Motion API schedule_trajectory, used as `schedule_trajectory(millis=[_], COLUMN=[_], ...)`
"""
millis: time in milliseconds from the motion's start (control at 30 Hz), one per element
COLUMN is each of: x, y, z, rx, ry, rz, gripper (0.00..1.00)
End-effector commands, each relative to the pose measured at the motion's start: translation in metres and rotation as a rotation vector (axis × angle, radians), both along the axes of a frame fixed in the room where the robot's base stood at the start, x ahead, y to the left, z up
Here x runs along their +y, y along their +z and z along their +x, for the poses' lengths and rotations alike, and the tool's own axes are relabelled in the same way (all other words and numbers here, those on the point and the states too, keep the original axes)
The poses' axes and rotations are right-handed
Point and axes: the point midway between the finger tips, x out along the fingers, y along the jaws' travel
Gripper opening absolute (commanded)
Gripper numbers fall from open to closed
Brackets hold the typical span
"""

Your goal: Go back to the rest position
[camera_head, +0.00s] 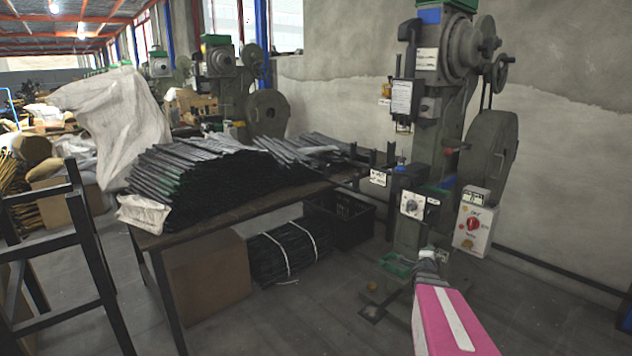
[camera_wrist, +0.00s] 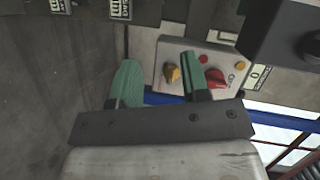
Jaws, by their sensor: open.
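My gripper (camera_wrist: 161,76) shows in the wrist view with its two green fingers spread apart and nothing between them. I cannot tell the gap between the fingers and the box. In the head view my pink and white arm reaches forward from the lower right toward the foot of the near rivet press (camera_head: 455,95). A control box (camera_head: 473,228) with a red button is mounted at the press's right side.
A table (camera_head: 225,207) piled with dark strips (camera_head: 205,170) stands left of the press. Below it are a cardboard box (camera_head: 208,277), a tied bundle (camera_head: 290,250) and a black crate (camera_head: 342,218). A black metal frame (camera_head: 85,235) stands at left. Open floor lies in front.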

Motion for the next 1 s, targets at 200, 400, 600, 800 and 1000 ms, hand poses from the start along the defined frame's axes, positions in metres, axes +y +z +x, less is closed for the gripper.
schedule_trajectory(millis=[200,400,600,800,1000], x=[0.111,0.195,0.251,0.273,0.277], y=[-0.016,-0.037,-0.05,-0.048,-0.044], z=[-0.006,-0.048,-0.116,-0.178,-0.204], rx=[0.343,0.683,1.028,1.308,1.434], ry=[0.412,0.793,1.147,1.401,1.501], rz=[-0.145,-0.314,-0.485,-0.595,-0.631], gripper=[0.43,0.43,0.43,0.43,0.43])
